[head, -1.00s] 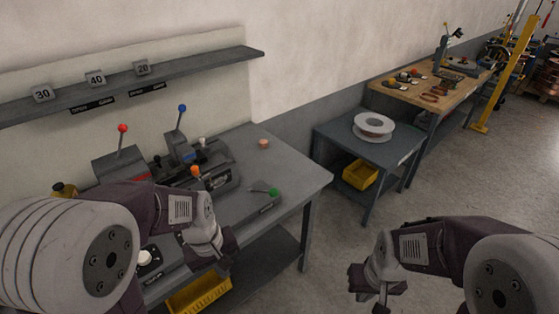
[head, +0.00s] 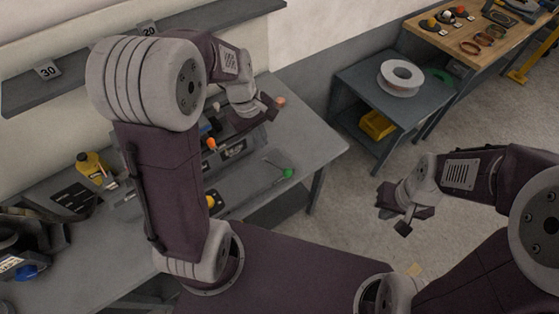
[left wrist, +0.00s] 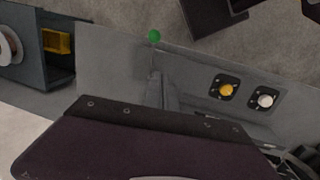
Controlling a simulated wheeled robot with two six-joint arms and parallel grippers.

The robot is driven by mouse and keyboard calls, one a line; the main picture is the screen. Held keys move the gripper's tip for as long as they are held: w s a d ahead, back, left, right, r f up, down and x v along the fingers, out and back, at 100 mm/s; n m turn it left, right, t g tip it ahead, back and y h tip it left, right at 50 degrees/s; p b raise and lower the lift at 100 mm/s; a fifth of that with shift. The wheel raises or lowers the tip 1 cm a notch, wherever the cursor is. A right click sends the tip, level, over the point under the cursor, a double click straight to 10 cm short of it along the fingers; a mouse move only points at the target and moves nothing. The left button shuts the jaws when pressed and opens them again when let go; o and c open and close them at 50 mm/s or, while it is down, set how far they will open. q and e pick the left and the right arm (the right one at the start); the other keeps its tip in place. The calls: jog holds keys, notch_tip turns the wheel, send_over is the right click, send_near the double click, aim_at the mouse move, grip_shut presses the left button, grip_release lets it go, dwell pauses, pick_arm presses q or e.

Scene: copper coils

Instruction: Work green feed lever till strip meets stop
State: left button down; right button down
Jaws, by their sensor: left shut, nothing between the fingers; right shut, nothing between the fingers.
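The green feed lever (head: 287,173) has a green ball knob on a thin rod near the right end of the grey bench (head: 318,142). Its knob (left wrist: 154,35) also shows in the left wrist view, at the top centre. My left gripper (head: 268,108) is shut and empty, above the back right of the bench, beyond the lever and apart from it. My right gripper (head: 398,215) is shut and empty over the floor, right of the bench. I cannot make out the strip or the stop; my left arm covers much of the machine.
An orange-knobbed lever (head: 211,144) stands left of the green one. A yellow button (left wrist: 227,90) and a white button (left wrist: 265,100) sit on the front panel. A yellow bottle (head: 92,167) stands at left. A side table (head: 352,82) carries a white spool (head: 400,77).

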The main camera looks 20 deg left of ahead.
pick_arm(q)
jog(key=d+f+p, duration=0.1)
jog(key=d+f, duration=0.4)
jog(key=f, duration=0.7)
jog(key=shift+w, duration=0.2)
pick_arm(e)
jog(key=shift+r, duration=0.5)
pick_arm(q)
jog(key=shift+w+a, duration=0.1)
pick_arm(e)
jog(key=shift+w, duration=0.1)
jog(key=shift+r, duration=0.15)
